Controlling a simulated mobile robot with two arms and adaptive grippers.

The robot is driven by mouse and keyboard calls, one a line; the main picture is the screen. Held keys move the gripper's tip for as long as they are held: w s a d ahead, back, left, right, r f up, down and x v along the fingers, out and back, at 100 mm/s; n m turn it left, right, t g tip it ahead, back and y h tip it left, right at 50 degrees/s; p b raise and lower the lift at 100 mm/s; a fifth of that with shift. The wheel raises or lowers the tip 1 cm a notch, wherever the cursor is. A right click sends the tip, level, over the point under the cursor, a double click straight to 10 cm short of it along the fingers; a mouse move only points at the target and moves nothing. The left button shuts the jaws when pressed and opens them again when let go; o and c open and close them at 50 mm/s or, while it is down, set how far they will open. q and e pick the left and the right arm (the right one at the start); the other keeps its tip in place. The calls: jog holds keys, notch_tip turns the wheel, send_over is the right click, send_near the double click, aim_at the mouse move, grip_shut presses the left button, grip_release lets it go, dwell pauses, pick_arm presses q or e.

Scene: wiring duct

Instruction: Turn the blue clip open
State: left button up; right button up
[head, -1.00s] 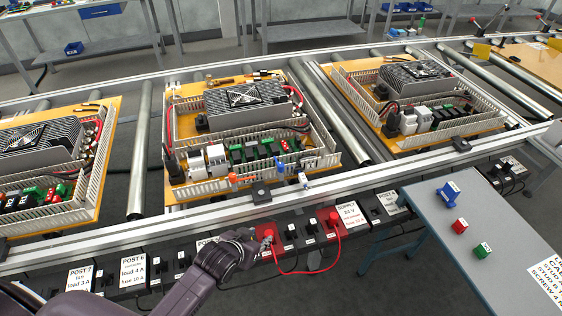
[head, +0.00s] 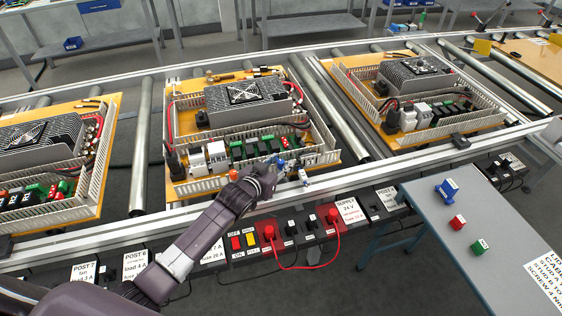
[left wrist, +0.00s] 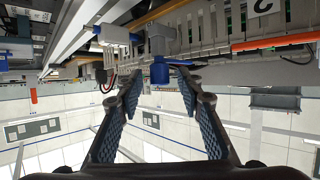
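The blue clip (head: 281,163) is at the front edge of the middle orange panel (head: 218,183), beside the white slotted duct. In the left wrist view the blue clip (left wrist: 159,73) hangs from a grey part, close to the fingertips. My left gripper (head: 268,175) reaches the panel's front edge and partly hides the area around the clip. In the left wrist view its fingers (left wrist: 160,82) are apart, one on each side of the blue clip; I cannot tell whether they touch it. A white and blue part (head: 304,177) sits just to the right. My right gripper is not in view.
A front rail (head: 120,232) runs below the panel. Under it are a red lead (head: 305,267) and several labelled power posts. A grey table (head: 425,210) stands at the right.

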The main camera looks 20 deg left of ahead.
pick_arm(q)
jog(key=shift+w+d+f, duration=0.1)
jog(key=shift+w+f, duration=0.05)
jog(key=shift+w, duration=0.35)
jog(key=shift+c, duration=0.4)
grip_shut()
